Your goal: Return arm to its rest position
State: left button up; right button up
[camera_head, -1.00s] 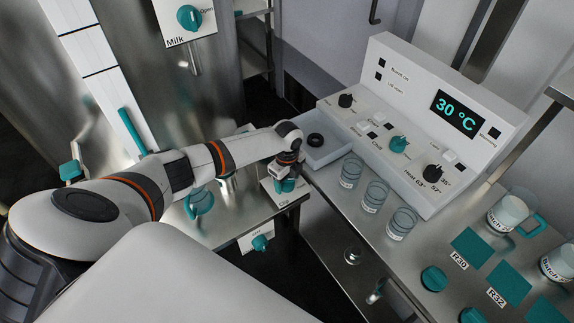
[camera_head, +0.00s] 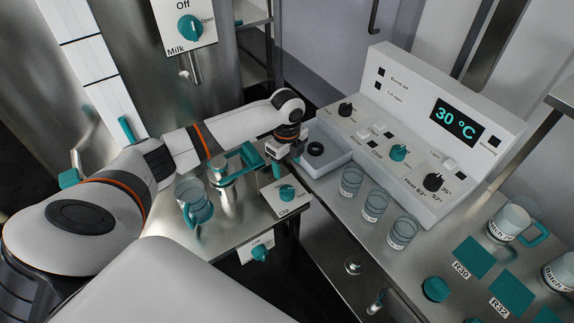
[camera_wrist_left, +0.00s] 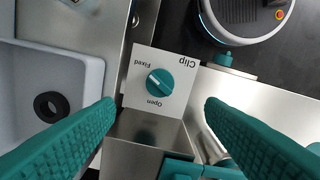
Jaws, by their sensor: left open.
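My left arm comes in from the left in the head view. My left gripper (camera_head: 280,152) hangs above the back of the small steel table, behind the clip box. In the left wrist view the two teal fingers (camera_wrist_left: 160,108) are wide apart with nothing between them. The white clip box (camera_head: 281,207) with its teal knob (camera_head: 287,192) stands clear of the gripper in the head view. In the left wrist view the clip knob (camera_wrist_left: 160,82) lies beyond the fingertips, between the labels Fixed and Open. My right gripper is not in view.
A teal-handled clamp (camera_head: 235,163) and a teal jug (camera_head: 195,203) stand on the small table beside my forearm. A white tray (camera_head: 327,157) with a black ring, several glass beakers and the control console (camera_head: 411,130) showing 30 °C are to the right.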

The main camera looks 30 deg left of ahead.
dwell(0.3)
pick_arm(q)
jog(key=s+d+f+n+t+h, duration=0.1)
jog(key=s+d+f+n, duration=0.2)
jog(key=s+d, duration=0.45)
jog(key=s+d+f+n+t+h, duration=0.1)
jog(key=s+d+f+n, duration=0.15)
jog(key=s+d, duration=0.45)
jog(key=s+a+r+n+t+y, duration=0.1)
jog(key=s+r+n, duration=0.1)
jog(key=s+n, duration=0.4)
jog(key=s+a+r+n+t+y, duration=0.1)
jog(key=s+a+r+n, duration=0.1)
jog(key=s+n, duration=0.4)
notch_tip(320, 180, down, 27)
jog(key=s+g, duration=0.2)
jog(key=s+a+f+g, duration=0.1)
jog(key=s+a+f, duration=0.1)
jog(key=s+f, duration=1.3)
jog(key=shift+s+a+f, duration=0.15)
jog(key=shift+s+a, duration=0.15)
jog(key=shift+s, duration=0.1)
